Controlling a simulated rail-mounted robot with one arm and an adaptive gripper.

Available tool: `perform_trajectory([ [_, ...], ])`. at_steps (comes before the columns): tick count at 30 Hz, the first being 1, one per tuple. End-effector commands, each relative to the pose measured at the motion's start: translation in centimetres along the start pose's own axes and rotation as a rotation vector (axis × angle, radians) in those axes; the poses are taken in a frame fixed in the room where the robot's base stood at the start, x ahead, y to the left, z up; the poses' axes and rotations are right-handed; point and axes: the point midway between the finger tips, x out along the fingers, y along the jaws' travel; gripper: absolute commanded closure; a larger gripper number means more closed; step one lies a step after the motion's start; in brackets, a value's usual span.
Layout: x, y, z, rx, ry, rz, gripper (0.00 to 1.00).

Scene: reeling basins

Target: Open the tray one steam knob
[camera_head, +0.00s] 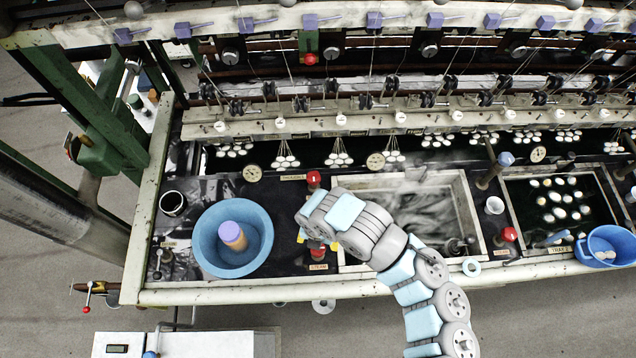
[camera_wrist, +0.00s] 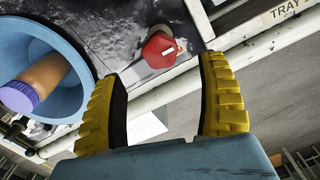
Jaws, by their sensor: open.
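A red steam knob (camera_head: 318,253) sits on the dark basin deck beside a STEAM label (camera_head: 318,267), partly hidden by my gripper in the head view. In the wrist view the red knob (camera_wrist: 160,50) shows a short white bar on its face. My gripper (camera_head: 317,240) is above the knob, with its yellow fingers mostly hidden under the wrist. In the wrist view my gripper (camera_wrist: 163,72) is open and empty, and the knob shows in the gap just past the fingertips. I cannot tell whether a finger touches it.
A blue basin (camera_head: 205,250) with a purple-topped brown cylinder (camera_head: 233,236) stands left of the gripper. Another red knob (camera_head: 314,178) is behind it. A water-filled tray (camera_head: 462,205) lies to the right. A TRAY label (camera_wrist: 285,12) is on the edge in the wrist view.

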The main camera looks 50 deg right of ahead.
Motion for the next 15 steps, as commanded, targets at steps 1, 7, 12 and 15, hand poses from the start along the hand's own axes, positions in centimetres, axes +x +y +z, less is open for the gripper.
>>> perform_trajectory([
  [1,-0.8,0.0,0.1,0.001,-0.003,0.002,0.26],
  [7,-3.3,0.1,0.1,0.0,-0.002,0.003,0.26],
  [12,-4.4,0.1,0.1,0.0,-0.003,0.002,0.26],
  [15,-4.7,0.0,0.0,-0.001,-0.003,0.001,0.26],
])
